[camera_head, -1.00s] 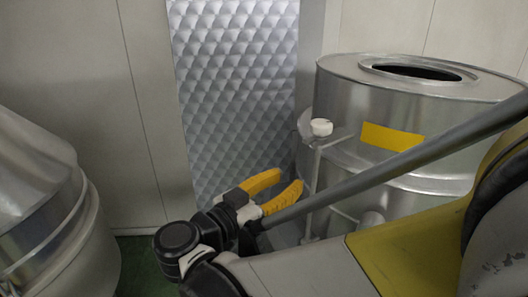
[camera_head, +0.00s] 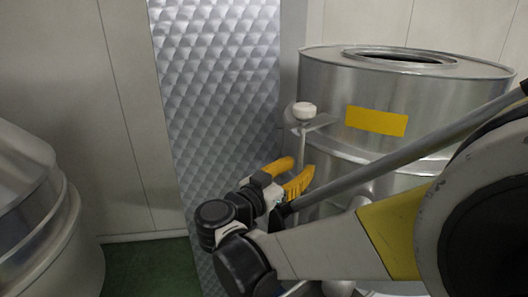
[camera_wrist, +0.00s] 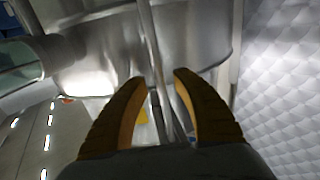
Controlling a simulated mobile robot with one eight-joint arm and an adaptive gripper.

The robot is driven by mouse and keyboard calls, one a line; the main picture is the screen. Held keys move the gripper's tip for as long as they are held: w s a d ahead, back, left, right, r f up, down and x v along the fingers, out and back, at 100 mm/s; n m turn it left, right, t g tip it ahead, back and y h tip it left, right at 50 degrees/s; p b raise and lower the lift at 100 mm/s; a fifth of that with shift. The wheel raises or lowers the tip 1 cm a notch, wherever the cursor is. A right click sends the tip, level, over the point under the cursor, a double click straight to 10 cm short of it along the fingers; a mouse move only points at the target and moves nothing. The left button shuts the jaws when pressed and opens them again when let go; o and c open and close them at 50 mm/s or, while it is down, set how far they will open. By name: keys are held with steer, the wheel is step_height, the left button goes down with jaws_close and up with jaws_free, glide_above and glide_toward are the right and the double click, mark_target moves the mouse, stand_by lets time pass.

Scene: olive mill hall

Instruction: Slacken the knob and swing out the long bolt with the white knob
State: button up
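The white knob (camera_head: 304,111) sits on top of the long bolt (camera_head: 303,146), which stands upright at the left side of a steel drum (camera_head: 440,95). The bolt passes through a bracket on the drum wall. My gripper (camera_head: 299,172) is below the knob, close to the bolt, with its yellow fingers apart. In the wrist view, my gripper (camera_wrist: 158,76) is open and a thin upright rod (camera_wrist: 152,45) shows between and beyond the fingertips. I cannot tell whether the fingers touch it. The knob is not clearly seen in the wrist view.
A yellow label (camera_head: 376,121) is on the drum, which has a round opening on top. A quilted metal panel (camera_head: 218,90) stands behind my gripper. Another rounded steel vessel (camera_head: 40,215) is at the left. Green floor (camera_head: 150,268) shows between them.

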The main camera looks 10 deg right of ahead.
steer(key=shift+w+d, duration=0.35)
steer(key=shift+c, duration=0.5)
jaws_close()
steer(key=shift+a+f, duration=0.15)
steer(key=a+b, duration=0.1)
steer(key=s+a+h+b, duration=0.1)
steer(key=b, duration=0.1)
steer(key=shift+s+a+t, duration=0.2)
steer(key=shift+a+t, duration=0.05)
steer(key=shift+t, duration=0.15)
steer(key=shift+o, duration=0.5)
jaws_free()
steer(key=shift+d, duration=0.1)
